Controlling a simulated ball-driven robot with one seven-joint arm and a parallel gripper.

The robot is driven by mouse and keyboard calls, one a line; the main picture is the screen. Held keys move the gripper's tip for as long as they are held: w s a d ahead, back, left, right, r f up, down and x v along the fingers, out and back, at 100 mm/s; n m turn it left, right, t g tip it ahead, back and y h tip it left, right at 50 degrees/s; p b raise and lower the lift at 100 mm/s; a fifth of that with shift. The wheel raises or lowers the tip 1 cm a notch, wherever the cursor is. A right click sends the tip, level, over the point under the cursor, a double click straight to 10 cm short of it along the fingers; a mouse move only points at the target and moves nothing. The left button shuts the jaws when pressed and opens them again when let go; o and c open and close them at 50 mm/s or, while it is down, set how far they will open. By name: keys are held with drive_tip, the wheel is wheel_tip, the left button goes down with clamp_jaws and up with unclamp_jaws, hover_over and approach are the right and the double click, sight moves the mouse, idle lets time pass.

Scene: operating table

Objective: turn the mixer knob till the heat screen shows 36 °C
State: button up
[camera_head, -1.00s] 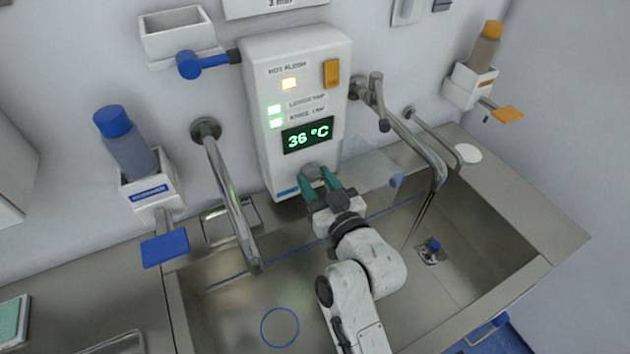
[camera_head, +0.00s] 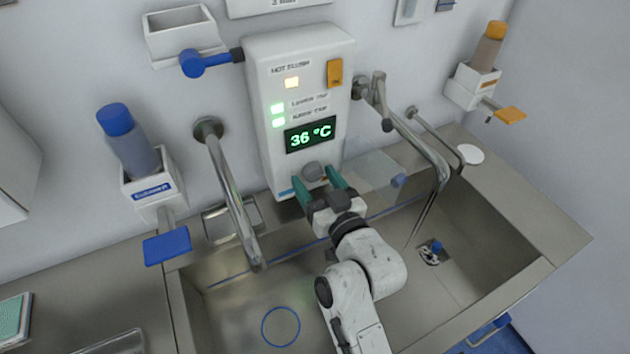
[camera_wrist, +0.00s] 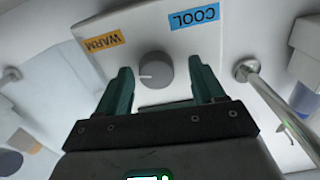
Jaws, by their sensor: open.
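The heat screen (camera_head: 310,135) on the white wall unit reads 36 °C in green. The grey round mixer knob (camera_head: 313,171) is at the bottom of that unit. In the wrist view the knob (camera_wrist: 156,70) has a white mark on its left side, between an orange WARM label (camera_wrist: 104,42) and a blue COOL label (camera_wrist: 194,16). My gripper (camera_head: 320,188) has its green fingers apart just below the knob. In the wrist view my gripper (camera_wrist: 160,82) is open and empty, with the knob beyond the gap between the fingertips, clear of both.
A steel sink (camera_head: 320,290) lies under the unit. Curved taps (camera_head: 228,190) and (camera_head: 420,150) stand on either side. Bottle holders with a blue lever (camera_head: 167,247) and an orange lever (camera_head: 510,115) are on the wall.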

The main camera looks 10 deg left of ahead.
drive_tip(key=shift+s+d+f, duration=0.1)
drive_tip(key=shift+s+d, duration=0.15)
drive_tip(key=b+v, duration=0.1)
drive_tip(key=v, duration=0.9)
drive_tip(key=shift+b, duration=0.4)
drive_tip(key=shift+s, duration=0.1)
